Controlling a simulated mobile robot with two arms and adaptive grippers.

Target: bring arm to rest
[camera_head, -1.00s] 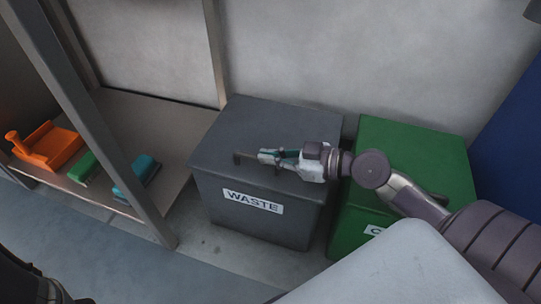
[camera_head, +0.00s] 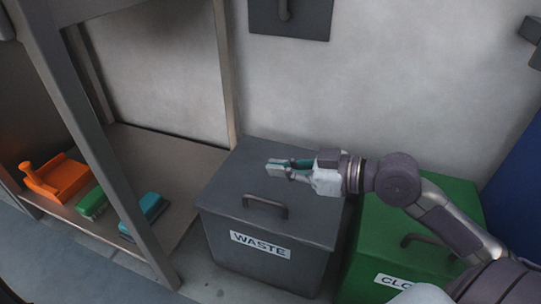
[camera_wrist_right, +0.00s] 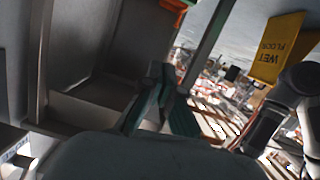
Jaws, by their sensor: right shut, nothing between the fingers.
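My right gripper (camera_head: 291,165) is in the head view, above the lid of the grey waste bin (camera_head: 263,251). Its fingers point left and it holds nothing. The same gripper shows in the right wrist view (camera_wrist_right: 163,84), with its fingertips together. My right arm comes in from the lower right, passing over the green bin (camera_head: 385,252). My left gripper does not show.
The waste bin's lid handle (camera_head: 265,205) stands up just below the gripper. A shelf at left holds an orange tool (camera_head: 55,178), a green brush (camera_head: 91,202) and a teal brush (camera_head: 143,214). A yellow wet-floor sign (camera_wrist_right: 276,48) shows in the right wrist view.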

